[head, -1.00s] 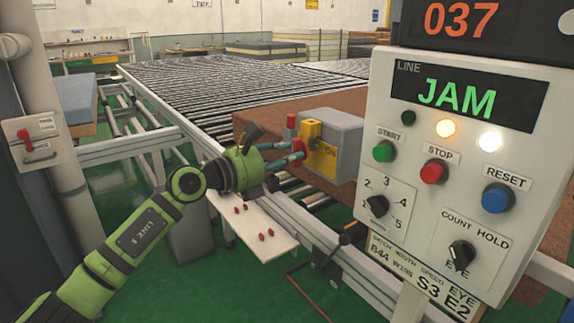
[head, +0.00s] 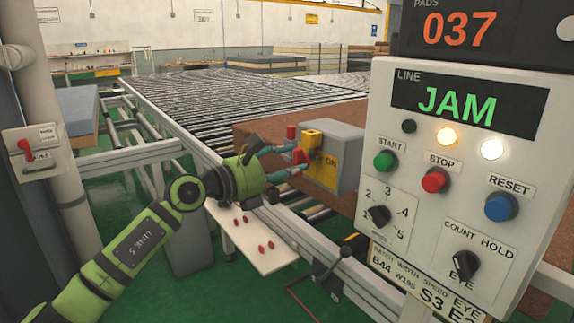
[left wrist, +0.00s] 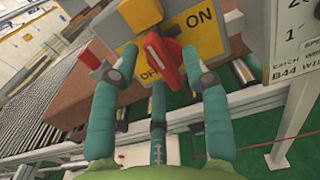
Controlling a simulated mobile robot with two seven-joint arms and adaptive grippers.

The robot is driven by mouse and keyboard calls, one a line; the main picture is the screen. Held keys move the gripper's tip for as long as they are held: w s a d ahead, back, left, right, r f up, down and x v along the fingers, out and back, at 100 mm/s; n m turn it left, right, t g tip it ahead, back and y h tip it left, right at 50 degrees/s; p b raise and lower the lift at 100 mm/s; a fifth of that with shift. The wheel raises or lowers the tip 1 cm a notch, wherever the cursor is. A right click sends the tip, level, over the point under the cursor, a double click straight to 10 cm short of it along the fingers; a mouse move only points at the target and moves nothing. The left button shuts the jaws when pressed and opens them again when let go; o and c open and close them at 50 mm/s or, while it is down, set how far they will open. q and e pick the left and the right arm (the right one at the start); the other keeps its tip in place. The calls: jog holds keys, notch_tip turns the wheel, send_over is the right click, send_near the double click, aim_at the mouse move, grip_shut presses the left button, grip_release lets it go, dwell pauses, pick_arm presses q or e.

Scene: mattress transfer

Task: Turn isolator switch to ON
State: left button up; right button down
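The isolator switch is a grey box with a yellow plate (head: 320,165) marked ON, at the middle of the head view. Its red handle (head: 300,157) sticks out toward my left gripper (head: 281,160). In the left wrist view the red handle (left wrist: 163,58) stands tilted between the fingertips of my left gripper (left wrist: 160,62). The yellow plate (left wrist: 200,35) shows ON at upper right and OFF at lower left, partly covered by the handle and a finger. The fingers are apart on either side of the handle, without a clear grip on it. My right gripper is not in view.
A control panel (head: 400,230) reading JAM, with buttons and knobs, fills the right. A brown pad (head: 255,128) lies on the roller conveyor (head: 190,95) behind the switch. A white shelf (head: 262,260) with red pieces sits below my gripper. A red-handled box (head: 40,152) is on the left post.

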pick_arm(q)
jog(key=shift+f, duration=0.1)
jog(key=v, duration=1.2)
